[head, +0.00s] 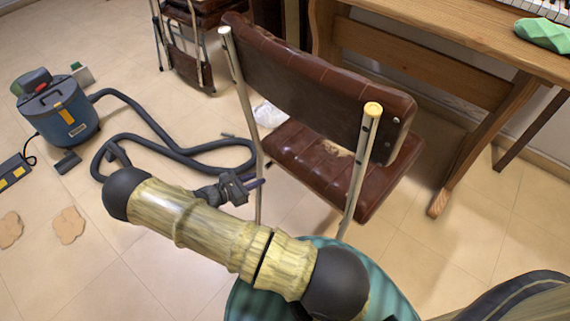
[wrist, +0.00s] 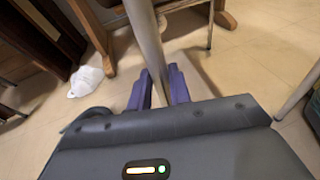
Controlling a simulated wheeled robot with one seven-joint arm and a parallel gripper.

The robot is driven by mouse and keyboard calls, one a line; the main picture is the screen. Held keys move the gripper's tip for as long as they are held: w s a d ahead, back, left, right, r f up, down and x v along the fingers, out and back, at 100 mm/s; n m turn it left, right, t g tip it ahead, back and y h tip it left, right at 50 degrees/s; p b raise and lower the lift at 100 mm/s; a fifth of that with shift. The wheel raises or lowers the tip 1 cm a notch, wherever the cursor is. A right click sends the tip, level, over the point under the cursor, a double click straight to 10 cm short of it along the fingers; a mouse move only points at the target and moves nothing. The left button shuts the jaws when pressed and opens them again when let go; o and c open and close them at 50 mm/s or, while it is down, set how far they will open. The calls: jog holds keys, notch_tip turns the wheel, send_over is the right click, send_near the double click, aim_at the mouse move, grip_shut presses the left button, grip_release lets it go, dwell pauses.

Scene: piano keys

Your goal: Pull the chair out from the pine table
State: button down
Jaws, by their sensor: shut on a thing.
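The chair (head: 320,80) has a brown padded back and seat on a pale metal tube frame. It stands in front of the pine table (head: 420,50), with its back towards me. Its seat has a torn patch. My gripper (head: 258,184) is low at the chair's left rear post. In the wrist view the purple fingers of my gripper (wrist: 159,88) are shut on this metal post (wrist: 147,40), one finger on each side. My arm hides part of the floor near the chair's legs.
A blue vacuum cleaner (head: 60,113) and its dark hose (head: 150,148) lie on the left floor. A second brown chair (head: 190,45) stands behind. White crumpled stuff (head: 269,114) lies beyond the post. A keyboard (head: 540,8) and green cloth (head: 542,34) are on the table.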

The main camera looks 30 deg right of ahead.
jog(key=shift+w+a+f, duration=0.1)
jog(key=shift+a, duration=0.9)
jog(key=shift+a, duration=0.1)
jog(key=shift+a, duration=1.75)
jog(key=c, duration=1.4)
grip_release()
jog(key=shift+a, duration=0.1)
jog(key=o, duration=0.4)
